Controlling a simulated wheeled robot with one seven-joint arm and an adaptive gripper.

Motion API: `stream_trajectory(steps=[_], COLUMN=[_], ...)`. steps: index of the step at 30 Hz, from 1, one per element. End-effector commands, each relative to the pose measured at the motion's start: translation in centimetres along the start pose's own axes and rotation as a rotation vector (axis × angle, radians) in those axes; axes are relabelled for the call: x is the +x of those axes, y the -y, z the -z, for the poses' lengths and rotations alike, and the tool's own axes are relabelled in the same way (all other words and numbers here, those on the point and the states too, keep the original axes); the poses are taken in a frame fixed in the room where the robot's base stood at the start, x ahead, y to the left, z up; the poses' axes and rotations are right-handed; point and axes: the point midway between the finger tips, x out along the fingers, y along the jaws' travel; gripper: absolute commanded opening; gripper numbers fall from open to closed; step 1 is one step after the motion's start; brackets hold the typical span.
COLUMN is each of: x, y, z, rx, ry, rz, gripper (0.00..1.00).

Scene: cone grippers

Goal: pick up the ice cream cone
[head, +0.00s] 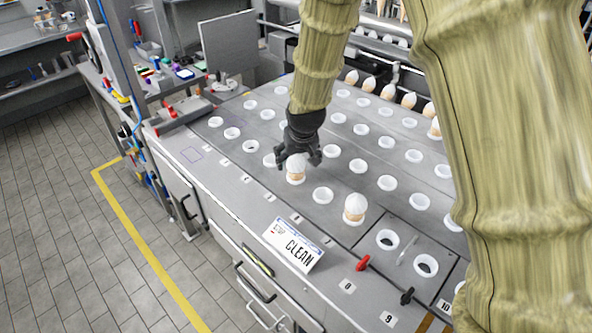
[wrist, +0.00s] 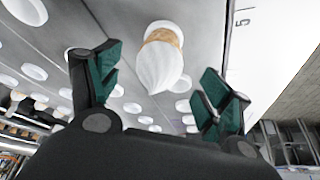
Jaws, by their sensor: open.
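An ice cream cone (head: 296,172) with white swirled ice cream stands upright in a white ring holder on the grey worktop, right under my gripper (head: 298,158). In the wrist view the same cone (wrist: 159,66) lies between the two open green-padded fingers of my gripper (wrist: 158,92), apart from both. A second cone (head: 355,207) stands in a holder nearer the front, to the right. The lower part of each cone is hidden in its holder.
Many empty white ring holders (head: 322,195) fill the worktop around. A row of cones (head: 384,91) stands along the back right. A "CLEAN" sign (head: 293,246) lies at the front edge. A red-handled tool (head: 363,263) and a black handle (head: 407,296) are at the front right.

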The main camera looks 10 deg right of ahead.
Motion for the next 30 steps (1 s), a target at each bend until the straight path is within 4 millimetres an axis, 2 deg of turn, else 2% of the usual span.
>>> stream_trajectory(steps=[18, 28, 30], x=[4.6, 5.0, 5.0], y=[-0.1, -0.1, -0.1], z=[-0.3, -0.3, -0.3], rx=[0.0, 0.0, 0.0], ry=[0.002, 0.001, 0.001], rz=[0.0, 0.0, 0.0], gripper=[0.79, 0.79, 0.68])
